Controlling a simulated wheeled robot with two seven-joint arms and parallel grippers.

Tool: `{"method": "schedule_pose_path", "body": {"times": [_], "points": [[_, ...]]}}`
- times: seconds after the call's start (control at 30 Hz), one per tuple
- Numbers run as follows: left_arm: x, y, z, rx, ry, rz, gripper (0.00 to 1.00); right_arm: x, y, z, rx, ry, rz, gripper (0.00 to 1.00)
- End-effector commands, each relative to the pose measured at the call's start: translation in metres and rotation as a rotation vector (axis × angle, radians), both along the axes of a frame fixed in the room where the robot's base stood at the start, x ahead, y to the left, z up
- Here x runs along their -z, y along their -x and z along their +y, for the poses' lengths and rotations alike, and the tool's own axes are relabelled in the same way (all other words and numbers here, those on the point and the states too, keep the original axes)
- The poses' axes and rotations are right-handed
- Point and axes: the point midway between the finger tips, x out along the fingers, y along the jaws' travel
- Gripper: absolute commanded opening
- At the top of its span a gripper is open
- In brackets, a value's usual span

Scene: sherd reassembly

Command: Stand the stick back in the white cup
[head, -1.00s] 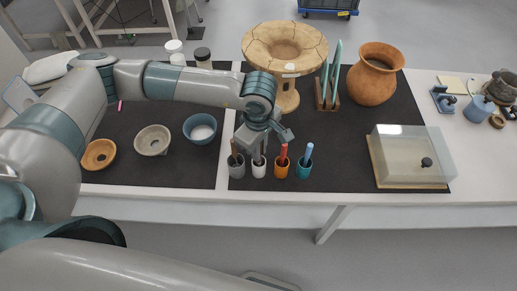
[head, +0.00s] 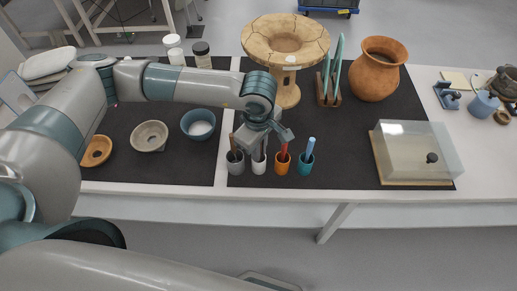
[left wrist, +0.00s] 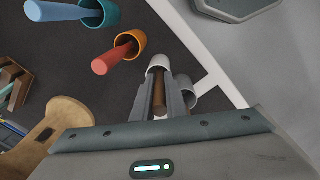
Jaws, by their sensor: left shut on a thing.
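The white cup (head: 259,166) stands upright in a row of cups on the dark mat, between the grey cup and the orange cup. My left gripper (head: 260,148) is directly above it, pointing down. In the left wrist view its fingers (left wrist: 159,100) are shut on a brown stick (left wrist: 158,94). The stick's far end reaches the mouth of the white cup (left wrist: 158,62) and looks to be inside it; how deep cannot be told. In the head view the gripper mostly hides the stick. My right gripper is not in view.
The grey cup (head: 235,165) holds a brown stick, the orange cup (head: 282,166) a red one and the teal cup (head: 305,166) a blue one, all close by. Bowls (head: 150,136) lie left. A clear-covered box (head: 415,150) stands right, with bare mat between.

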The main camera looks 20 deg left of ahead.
Motion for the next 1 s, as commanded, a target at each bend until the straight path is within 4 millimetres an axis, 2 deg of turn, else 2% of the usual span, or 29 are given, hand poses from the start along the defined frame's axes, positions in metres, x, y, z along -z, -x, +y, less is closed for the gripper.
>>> {"method": "schedule_pose_path", "body": {"times": [0.37,0.4,0.5,0.83,1.0], "points": [[0.0007,0.0,0.0,0.0,0.0,0.0,0.0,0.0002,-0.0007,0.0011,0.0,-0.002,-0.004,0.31],[0.0007,0.0,0.0,0.0,0.0,0.0,0.14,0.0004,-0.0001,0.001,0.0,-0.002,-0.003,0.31],[0.0007,0.0,0.0,0.0,0.0,0.0,0.34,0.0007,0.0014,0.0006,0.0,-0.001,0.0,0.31],[0.0,0.0,0.0,0.0,0.0,0.0,0.34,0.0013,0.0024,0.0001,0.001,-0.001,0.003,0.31],[-0.0073,0.0002,-0.0003,0.0,0.0,0.0,0.34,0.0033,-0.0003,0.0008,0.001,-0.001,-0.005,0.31]]}}
